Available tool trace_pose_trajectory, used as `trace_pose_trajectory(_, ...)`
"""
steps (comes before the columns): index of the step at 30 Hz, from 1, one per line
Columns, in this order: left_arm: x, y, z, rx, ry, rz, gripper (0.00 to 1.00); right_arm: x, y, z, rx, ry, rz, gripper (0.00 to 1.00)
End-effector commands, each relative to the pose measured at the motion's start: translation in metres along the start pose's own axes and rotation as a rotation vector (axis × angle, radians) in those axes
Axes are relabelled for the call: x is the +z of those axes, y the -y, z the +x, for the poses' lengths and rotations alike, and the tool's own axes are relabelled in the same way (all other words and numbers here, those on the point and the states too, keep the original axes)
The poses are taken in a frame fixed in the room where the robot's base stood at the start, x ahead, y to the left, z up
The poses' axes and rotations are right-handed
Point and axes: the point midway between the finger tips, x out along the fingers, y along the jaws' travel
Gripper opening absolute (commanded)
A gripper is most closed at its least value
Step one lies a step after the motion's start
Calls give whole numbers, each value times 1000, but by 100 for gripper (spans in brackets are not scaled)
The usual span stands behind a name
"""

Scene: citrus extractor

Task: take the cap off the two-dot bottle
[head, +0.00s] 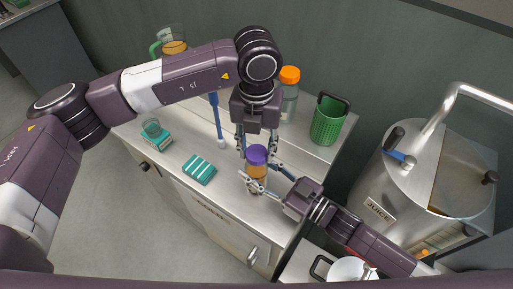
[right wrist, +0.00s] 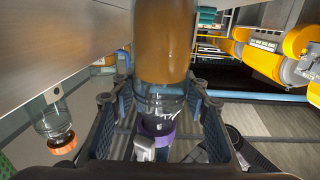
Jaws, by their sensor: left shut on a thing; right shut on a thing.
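A bottle of orange-brown juice (head: 257,170) with a purple cap (head: 256,154) stands upright on the metal counter. My left gripper (head: 257,146) comes down from above and is shut on the cap. My right gripper (head: 262,178) reaches in from the right and is shut on the bottle body. In the right wrist view the bottle (right wrist: 162,45) is upside down, with its clear neck and the purple cap (right wrist: 158,130) below the juice. The cap lines up with the neck; I cannot tell whether it is loose. No dots are readable.
An orange-capped bottle (head: 289,98) and a green basket (head: 328,120) stand behind. A blue rod (head: 217,115), a teal striped block (head: 199,170) and a small teal-based glass (head: 155,133) are to the left. A juice machine (head: 390,178) stands at right.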

Motion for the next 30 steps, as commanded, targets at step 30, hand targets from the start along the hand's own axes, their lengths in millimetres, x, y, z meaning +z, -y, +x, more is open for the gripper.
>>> trace_pose_trajectory(30, 0, 0, -22, 1, 0, 1, 8, -1, 0, 0, 0, -2, 0, 0)
